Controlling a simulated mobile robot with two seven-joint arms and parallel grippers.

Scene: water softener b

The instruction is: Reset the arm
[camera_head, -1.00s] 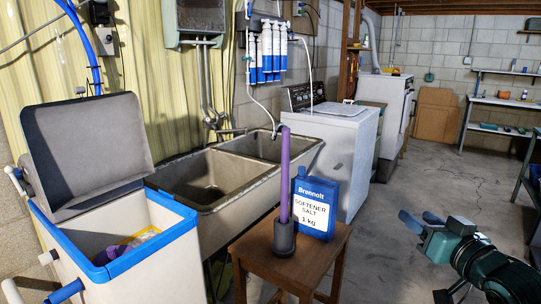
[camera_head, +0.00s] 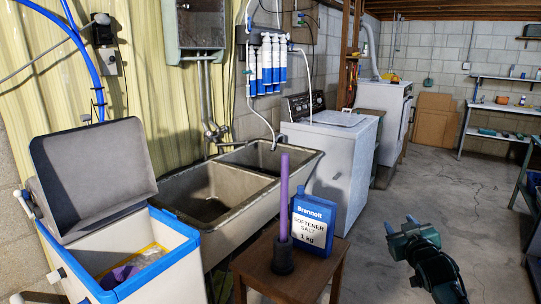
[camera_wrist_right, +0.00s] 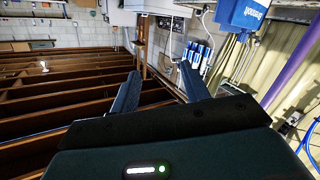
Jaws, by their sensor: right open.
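My right gripper (camera_head: 400,222) is at the right of the head view, raised over the concrete floor and apart from the stool. In the right wrist view its two fingers (camera_wrist_right: 160,88) stand apart with nothing between them. That view is tilted and shows ceiling beams behind the fingers. My left gripper is not in view.
A wooden stool (camera_head: 262,277) holds a blue softener salt box (camera_head: 312,225) and a purple stick (camera_head: 284,195) in a dark cup (camera_head: 283,258). The softener tank (camera_head: 165,275) stands open at left. A sink (camera_head: 215,195) and washer (camera_head: 330,150) stand behind.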

